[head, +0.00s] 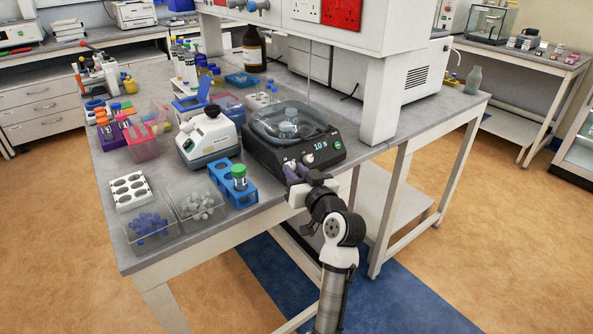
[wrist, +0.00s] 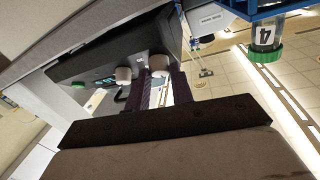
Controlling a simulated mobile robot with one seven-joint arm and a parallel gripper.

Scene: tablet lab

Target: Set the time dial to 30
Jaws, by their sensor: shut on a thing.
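A black machine (head: 262,153) with a clear domed lid stands at the table's front edge. Its front reads "10 s" on a display (head: 320,146), with a green button beside it. The dial's pointer and markings are hidden or too small to read.
A blue rack (head: 224,183) with a green-capped tube (head: 239,177) stands left of the machine, close to my gripper. A white instrument (head: 208,138) and bins of blue and grey caps are farther left.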

